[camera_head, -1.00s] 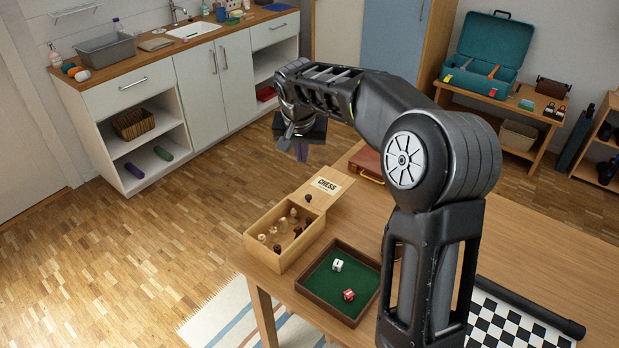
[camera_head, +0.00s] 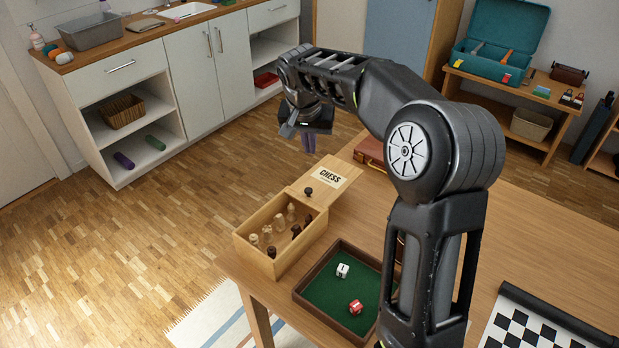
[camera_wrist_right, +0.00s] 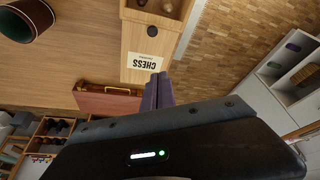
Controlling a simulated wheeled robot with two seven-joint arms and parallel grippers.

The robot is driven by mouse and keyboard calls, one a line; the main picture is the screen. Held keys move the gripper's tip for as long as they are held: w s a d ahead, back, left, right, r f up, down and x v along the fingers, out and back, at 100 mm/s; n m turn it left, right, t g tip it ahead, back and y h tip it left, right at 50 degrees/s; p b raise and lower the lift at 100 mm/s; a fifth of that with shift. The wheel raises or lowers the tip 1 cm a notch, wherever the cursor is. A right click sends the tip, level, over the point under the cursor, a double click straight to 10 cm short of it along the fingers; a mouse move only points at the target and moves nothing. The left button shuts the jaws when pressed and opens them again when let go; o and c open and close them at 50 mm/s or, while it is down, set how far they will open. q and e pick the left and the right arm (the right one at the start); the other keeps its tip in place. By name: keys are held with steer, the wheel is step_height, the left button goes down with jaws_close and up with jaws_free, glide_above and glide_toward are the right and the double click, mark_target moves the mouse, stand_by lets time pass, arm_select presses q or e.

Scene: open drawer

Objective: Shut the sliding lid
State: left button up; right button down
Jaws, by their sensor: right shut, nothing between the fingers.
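A wooden chess box (camera_head: 268,250) stands at the table's near left corner in the head view, with dark and light pieces inside. Its sliding lid (camera_head: 340,176), labelled CHESS and with a dark round knob (camera_head: 308,191), is drawn far out toward the back right, leaving most of the box uncovered. The lid (camera_wrist_right: 140,40) and the box end (camera_wrist_right: 170,8) also show in the right wrist view. My right gripper (camera_head: 309,143) is shut and empty, above and behind the lid's far end. Its fingers (camera_wrist_right: 158,88) point toward the lid in the wrist view. My left gripper is not in view.
A green-lined dice tray (camera_head: 333,318) with two dice sits right of the box. A brown case (camera_head: 369,152) lies beyond the lid. A chessboard mat (camera_head: 530,325) lies at the right. A dark green-lined cup (camera_wrist_right: 27,20) shows in the wrist view.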

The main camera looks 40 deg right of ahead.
steer(key=p, duration=0.1)
glide_above(307, 180)
steer(key=s, duration=0.1)
steer(key=f, duration=0.9)
steer(key=shift+s+d+f, duration=0.2)
steer(key=shift+d, duration=0.2)
steer(key=shift+s+a+f, duration=0.15)
steer(key=shift+s+a, duration=0.4)
steer(key=shift+a, duration=0.1)
steer(key=shift+s+a+f, duration=0.15)
steer(key=shift+s+a, duration=0.4)
steer(key=shift+a, duration=0.05)
steer(key=shift+s+a+f, duration=0.2)
steer(key=shift+s+a, duration=0.1)
steer(key=shift+a, duration=0.35)
steer(key=s+a+b, duration=0.2)
steer(key=a+b, duration=0.1)
steer(key=a, duration=0.5)
steer(key=s+a+b, duration=0.3)
steer(key=a+b, duration=0.1)
steer(key=a, duration=0.4)
steer(key=shift+a, duration=0.35)
steer(key=shift+s, duration=0.1)
